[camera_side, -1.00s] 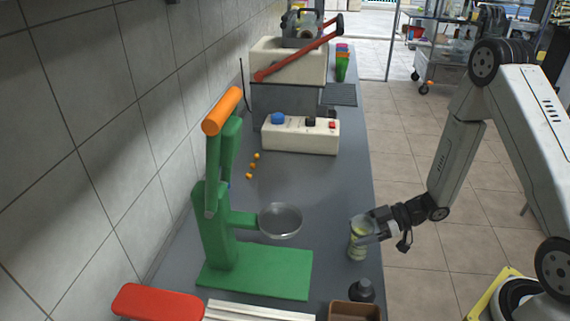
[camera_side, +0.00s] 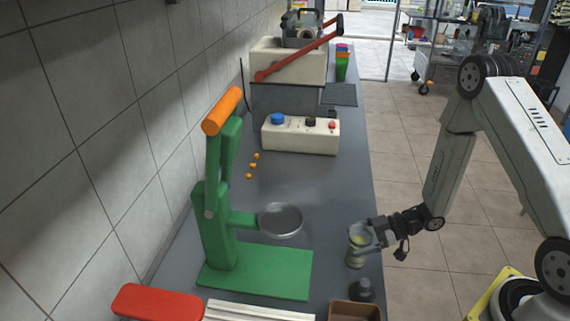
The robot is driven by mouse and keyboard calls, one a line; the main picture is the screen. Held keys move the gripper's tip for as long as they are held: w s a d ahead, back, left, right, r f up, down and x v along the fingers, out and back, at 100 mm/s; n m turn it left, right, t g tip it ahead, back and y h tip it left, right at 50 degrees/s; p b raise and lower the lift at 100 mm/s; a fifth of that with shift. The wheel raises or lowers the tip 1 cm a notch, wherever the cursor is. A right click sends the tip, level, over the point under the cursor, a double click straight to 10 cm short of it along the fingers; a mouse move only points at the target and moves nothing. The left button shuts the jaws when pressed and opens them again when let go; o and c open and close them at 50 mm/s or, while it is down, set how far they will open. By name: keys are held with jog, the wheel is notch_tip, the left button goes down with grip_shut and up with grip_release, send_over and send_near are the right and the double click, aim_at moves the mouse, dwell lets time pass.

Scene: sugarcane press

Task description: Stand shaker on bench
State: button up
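A green press (camera_side: 225,220) with an orange handle and round pan (camera_side: 281,219) stands left of the shaker. A dark bottle (camera_side: 361,290) and brown box (camera_side: 354,311) are close in front. A control box (camera_side: 300,133) stands farther back. The bench middle is clear.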

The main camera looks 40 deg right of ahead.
jog(key=shift+r, duration=0.2)
jog(key=v, duration=1.2)
dwell(0.4)
jog(key=shift+w, duration=0.1)
dwell(0.4)
jog(key=w+d+r+m+h, duration=0.1)
jog(key=w+r+m+h, duration=0.35)
jog(key=w+h, duration=0.45)
jog(key=s+a+r+m+g+h, duration=0.1)
jog(key=s+a+r+m+g, duration=0.1)
jog(key=s+a, duration=0.3)
jog(key=s+a+r+m+g+h, duration=0.1)
jog(key=s+a+r+m+g, duration=0.1)
jog(key=s+a+m+g, duration=0.1)
jog(key=shift+s+a+r+m, duration=0.35)
jog(key=shift+s+a+m, duration=0.5)
jog(key=shift+s+a, duration=0.35)
